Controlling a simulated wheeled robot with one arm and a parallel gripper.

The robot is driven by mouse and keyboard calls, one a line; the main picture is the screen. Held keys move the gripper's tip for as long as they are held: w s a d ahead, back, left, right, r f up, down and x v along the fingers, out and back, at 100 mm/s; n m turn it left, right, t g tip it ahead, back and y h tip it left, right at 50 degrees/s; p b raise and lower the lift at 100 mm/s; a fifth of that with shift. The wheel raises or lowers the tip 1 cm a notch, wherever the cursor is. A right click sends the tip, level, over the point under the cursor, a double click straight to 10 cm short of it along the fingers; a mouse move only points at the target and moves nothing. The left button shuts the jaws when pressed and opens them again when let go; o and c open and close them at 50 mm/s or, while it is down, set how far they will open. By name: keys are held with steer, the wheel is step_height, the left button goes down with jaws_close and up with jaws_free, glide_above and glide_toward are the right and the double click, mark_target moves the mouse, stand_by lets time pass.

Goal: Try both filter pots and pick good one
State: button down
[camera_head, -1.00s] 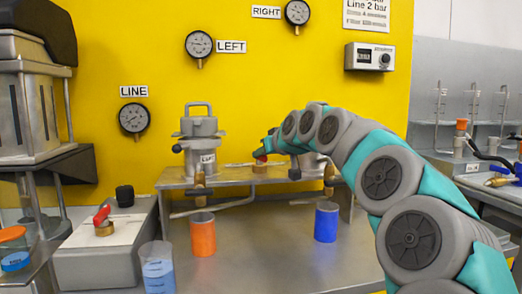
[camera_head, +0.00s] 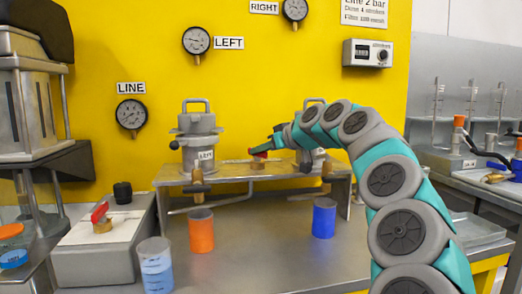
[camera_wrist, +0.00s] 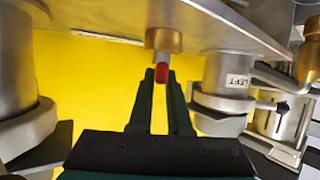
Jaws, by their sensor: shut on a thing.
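The left filter pot (camera_head: 198,140) is a grey metal pot with a top handle, standing on a raised metal shelf (camera_head: 225,178); its LEFT label also shows in the wrist view (camera_wrist: 238,80). The right filter pot (camera_head: 312,158) stands on the same shelf, mostly hidden behind my arm. Between them is a brass valve (camera_head: 258,166) with a red handle (camera_head: 258,150). My gripper (camera_head: 272,146) is at this handle. In the wrist view, my gripper (camera_wrist: 162,82) is shut on the red handle (camera_wrist: 162,73) below the brass body (camera_wrist: 164,40).
An orange cup (camera_head: 201,232) and a blue cup (camera_head: 324,218) stand below the shelf. A clear beaker of blue liquid (camera_head: 156,265) is at front left, near a box with another red-handled valve (camera_head: 101,217). LINE (camera_head: 131,114), LEFT (camera_head: 196,40) and RIGHT (camera_head: 295,9) gauges hang on the yellow wall.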

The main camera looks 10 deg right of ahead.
steer(key=c, duration=0.9)
jaws_free()
steer(key=shift+o, duration=0.2)
steer(key=b+v, duration=0.1)
steer(key=v, duration=0.6)
steer(key=shift+s+d+r, duration=0.15)
steer(key=shift+s+d, duration=0.05)
steer(key=shift+s, duration=0.15)
